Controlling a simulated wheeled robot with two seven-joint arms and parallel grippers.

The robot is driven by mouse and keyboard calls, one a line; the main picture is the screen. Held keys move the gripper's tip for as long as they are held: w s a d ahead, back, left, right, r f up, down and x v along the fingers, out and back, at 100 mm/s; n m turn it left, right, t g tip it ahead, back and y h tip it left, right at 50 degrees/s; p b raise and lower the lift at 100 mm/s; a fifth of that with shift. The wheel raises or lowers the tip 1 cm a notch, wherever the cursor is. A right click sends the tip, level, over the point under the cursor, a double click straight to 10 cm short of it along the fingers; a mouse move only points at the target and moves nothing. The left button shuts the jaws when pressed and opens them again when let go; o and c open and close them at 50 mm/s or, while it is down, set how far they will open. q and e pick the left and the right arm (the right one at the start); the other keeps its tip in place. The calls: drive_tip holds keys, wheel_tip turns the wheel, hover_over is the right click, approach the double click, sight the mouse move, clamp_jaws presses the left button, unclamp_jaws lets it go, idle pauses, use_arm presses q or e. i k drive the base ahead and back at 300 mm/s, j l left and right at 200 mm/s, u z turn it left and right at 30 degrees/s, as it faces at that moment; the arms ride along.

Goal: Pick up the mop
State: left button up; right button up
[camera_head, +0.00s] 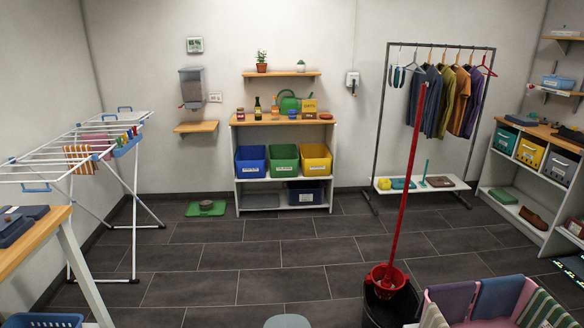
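The mop's long red handle (405,185) stands in the lower right part of the head view, tilted with its top toward the right. Its top end crosses in front of the clothes rack. Its lower end goes into a red basket (377,286) set on a dark bucket (392,308) on the floor. The mop head is mostly hidden inside the basket. Neither of my grippers is in view.
A bin with striped cloths (428,316) stands right of the bucket. A drying rack (135,225) is at left, a shelf with colored boxes (233,165) at the back, a clothes rack (381,110) at back right. The middle floor (255,260) is clear.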

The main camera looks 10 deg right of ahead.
sight(386, 283)
drive_tip(key=i+z, duration=0.1)
drive_tip(key=i, duration=0.6)
drive_tip(key=i+j+z, duration=0.15)
drive_tip(key=i, duration=0.55)
drive_tip(key=i+z, duration=0.25)
drive_tip(key=z, duration=0.2)
drive_tip(key=i+z, duration=0.25)
drive_tip(key=z, duration=0.15)
drive_tip(key=i+j+z, duration=0.1)
drive_tip(key=i+z, duration=0.15)
drive_tip(key=z, duration=0.2)
drive_tip(key=i+z, duration=0.25)
drive_tip(key=z, duration=0.2)
drive_tip(key=i+z, duration=0.2)
drive_tip(key=z, duration=0.3)
drive_tip(key=i+z, duration=0.25)
drive_tip(key=z, duration=0.2)
